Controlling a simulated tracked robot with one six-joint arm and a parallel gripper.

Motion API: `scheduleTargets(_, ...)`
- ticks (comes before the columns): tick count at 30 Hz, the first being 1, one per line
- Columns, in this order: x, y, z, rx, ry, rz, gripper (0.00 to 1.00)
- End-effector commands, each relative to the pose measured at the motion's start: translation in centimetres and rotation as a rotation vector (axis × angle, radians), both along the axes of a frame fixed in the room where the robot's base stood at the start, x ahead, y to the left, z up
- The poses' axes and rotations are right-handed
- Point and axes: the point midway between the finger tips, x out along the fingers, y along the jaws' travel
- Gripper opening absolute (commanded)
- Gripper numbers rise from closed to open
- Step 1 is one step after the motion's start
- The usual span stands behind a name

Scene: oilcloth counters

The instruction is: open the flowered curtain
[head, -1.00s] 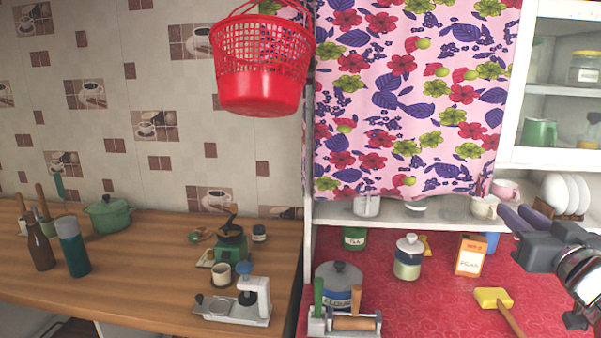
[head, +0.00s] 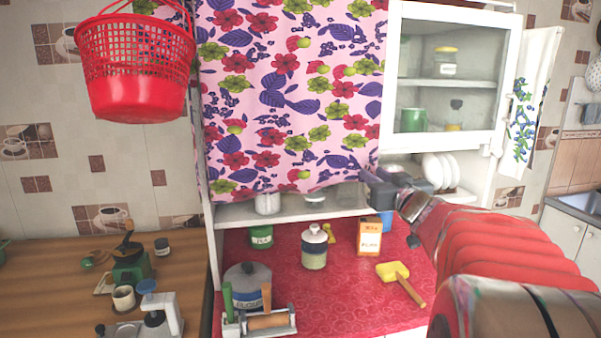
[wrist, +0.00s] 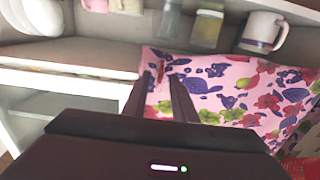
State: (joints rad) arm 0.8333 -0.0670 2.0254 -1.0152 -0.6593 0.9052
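The flowered curtain (head: 290,95) is pink with red, green and purple flowers. It hangs spread across the left part of the white cabinet, covering the upper shelves there. My gripper (head: 370,177) is at the curtain's lower right corner. In the wrist view the two dark fingers of my gripper (wrist: 164,76) stand apart, with pink cloth of the curtain (wrist: 235,95) showing between and beyond them. The fingers do not look closed on the cloth. Whether they touch it is hard to tell.
A red basket (head: 135,70) hangs left of the curtain. Plates (head: 437,171) stand on the shelf right of my gripper. On the red counter below are a lidded jar (head: 314,250), an orange box (head: 369,238) and a yellow scoop (head: 393,272). A glass-fronted cupboard (head: 455,75) adjoins the curtain.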

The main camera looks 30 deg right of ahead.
Motion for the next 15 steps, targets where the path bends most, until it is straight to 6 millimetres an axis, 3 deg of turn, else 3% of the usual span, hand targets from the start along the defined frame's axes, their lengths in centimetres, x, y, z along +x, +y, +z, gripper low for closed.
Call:
scheduleTargets(6,1.16,-0.37,-0.05,0.000,0.001,-0.001,0.25)
scheduleTargets(15,1.19,-0.41,-0.03,0.000,0.000,-0.001,0.23)
